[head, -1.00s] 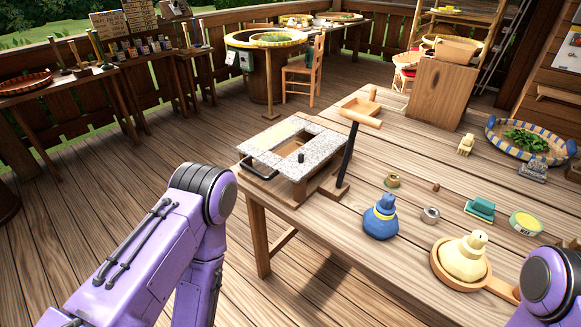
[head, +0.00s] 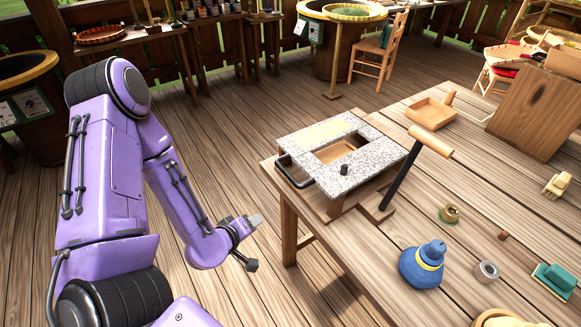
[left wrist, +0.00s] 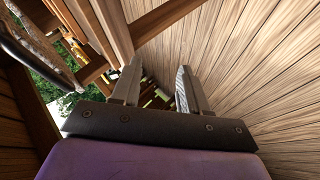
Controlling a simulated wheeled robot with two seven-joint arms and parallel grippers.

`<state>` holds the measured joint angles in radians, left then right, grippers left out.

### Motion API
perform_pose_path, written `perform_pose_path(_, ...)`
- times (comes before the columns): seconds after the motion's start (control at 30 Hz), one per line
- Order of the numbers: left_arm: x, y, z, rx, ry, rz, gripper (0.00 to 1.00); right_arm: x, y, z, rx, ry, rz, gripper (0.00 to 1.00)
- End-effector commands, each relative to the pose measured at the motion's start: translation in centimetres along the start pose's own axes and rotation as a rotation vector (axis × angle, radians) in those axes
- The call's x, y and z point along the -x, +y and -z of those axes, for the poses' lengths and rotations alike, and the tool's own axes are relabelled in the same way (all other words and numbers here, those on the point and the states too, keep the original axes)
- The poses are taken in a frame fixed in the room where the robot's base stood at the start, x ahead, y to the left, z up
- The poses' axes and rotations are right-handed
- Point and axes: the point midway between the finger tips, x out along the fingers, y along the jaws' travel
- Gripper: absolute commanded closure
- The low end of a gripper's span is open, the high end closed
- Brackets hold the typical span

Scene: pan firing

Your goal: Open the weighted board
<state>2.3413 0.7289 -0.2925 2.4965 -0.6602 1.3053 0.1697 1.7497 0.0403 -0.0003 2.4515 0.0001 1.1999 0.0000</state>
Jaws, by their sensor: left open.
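The weighted board (head: 371,177) is a speckled grey stone slab with a rectangular opening, lying on a wooden frame at the table's left corner. A dark bent handle (head: 294,172) sticks out from its left edge, and a small black knob stands on its front part. My left gripper (head: 252,242) is open and empty, off the table, to the left of and lower than the handle in the head view. In the left wrist view its two fingers (left wrist: 158,88) are apart with nothing between them. My right gripper is not in view.
A black post with a wooden crossbar (head: 400,177) stands right of the board. A blue bottle (head: 424,264), a small ring (head: 486,271) and a green block (head: 555,280) are on the table. A wooden tray (head: 432,113) lies behind. The floor left of the table is clear.

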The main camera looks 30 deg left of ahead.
Motion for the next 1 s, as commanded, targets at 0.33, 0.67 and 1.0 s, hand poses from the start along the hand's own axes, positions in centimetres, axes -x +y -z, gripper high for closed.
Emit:
perform_pose_path(0.33, 2.8, 11.9, 3.6, 0.437, 0.033, -0.514, 0.56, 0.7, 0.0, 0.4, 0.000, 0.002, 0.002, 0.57)
perform_pose_path(0.67, -1.4, 14.0, 4.1, 0.449, 0.033, -0.525, 0.56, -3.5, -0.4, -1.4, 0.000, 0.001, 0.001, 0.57)
perform_pose_path(1.0, -5.7, 16.5, 5.0, 0.438, 0.035, -0.521, 0.56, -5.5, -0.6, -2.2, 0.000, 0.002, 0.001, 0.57)
